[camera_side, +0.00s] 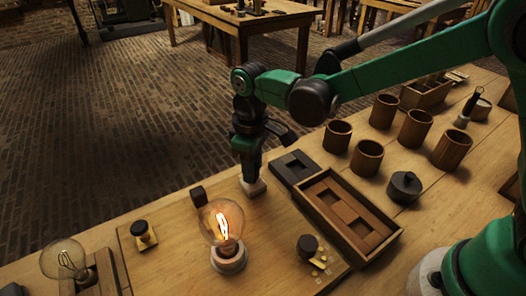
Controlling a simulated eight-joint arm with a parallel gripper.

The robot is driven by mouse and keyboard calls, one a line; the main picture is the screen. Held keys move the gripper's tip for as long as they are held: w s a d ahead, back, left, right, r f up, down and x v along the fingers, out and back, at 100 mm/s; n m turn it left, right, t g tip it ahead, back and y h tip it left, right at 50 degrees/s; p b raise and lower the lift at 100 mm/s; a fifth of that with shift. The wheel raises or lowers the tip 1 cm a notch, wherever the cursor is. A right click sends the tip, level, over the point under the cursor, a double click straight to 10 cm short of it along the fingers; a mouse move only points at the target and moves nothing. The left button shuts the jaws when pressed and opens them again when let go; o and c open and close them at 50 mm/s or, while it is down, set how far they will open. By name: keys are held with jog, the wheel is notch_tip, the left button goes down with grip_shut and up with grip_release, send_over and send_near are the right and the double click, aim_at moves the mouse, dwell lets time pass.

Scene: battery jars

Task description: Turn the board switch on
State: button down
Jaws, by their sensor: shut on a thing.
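The wooden board (190,262) lies on the bench and carries a clear bulb (222,222) in a round pale socket (229,259). The bulb's filament glows orange. My gripper (250,176) points down at the board's back right and is shut on the top of a small piece with a pale base (254,188), which looks like the board switch. The fingers hide most of it, so its lever position cannot be seen. Two dark round knobs on brass-coloured parts, one at the left (140,232) and one at the right (308,245), also sit on the board.
A small dark block (198,196) stands left of my gripper. A tray with brown blocks (390,238) lies to the right, beside a dark lidded pot (404,184). Several wooden cups (415,128) stand behind it. An unlit bulb (64,258) is at the far left.

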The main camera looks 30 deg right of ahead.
jog(key=shift+m, duration=1.6)
jog(key=c, duration=0.5)
grip_release()
jog(key=shift+c, duration=0.2)
jog(key=shift+r, duration=2.85)
